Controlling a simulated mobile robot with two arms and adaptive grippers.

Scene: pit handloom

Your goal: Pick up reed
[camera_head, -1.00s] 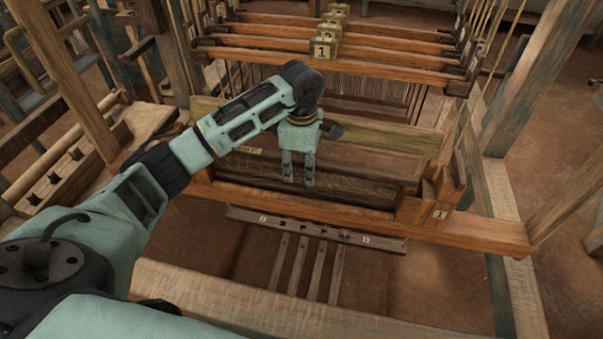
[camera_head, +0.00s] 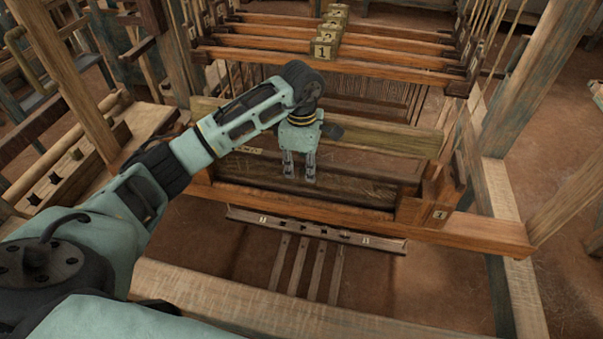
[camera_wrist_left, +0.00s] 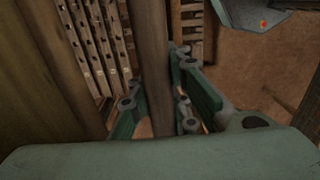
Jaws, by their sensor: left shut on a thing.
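The reed (camera_head: 345,177) is a long, dark brown wooden panel lying across the loom's front frame. My left gripper (camera_head: 299,180) comes down from above, left of the reed's middle, with its fingers pointing down. It is shut on the reed's upper bar. In the left wrist view the bar (camera_wrist_left: 149,60) runs up the picture between the two fingers (camera_wrist_left: 155,115). The reed's lower edge is partly hidden by the frame. My right gripper is not in view.
The front beam (camera_head: 470,232), with a tag marked 1, runs below the reed. A pale board (camera_head: 390,138) lies behind it. Several shafts (camera_head: 390,75) with numbered blocks stand at the back. Treadles (camera_head: 310,270) hang below. Posts (camera_head: 490,180) stand to the right.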

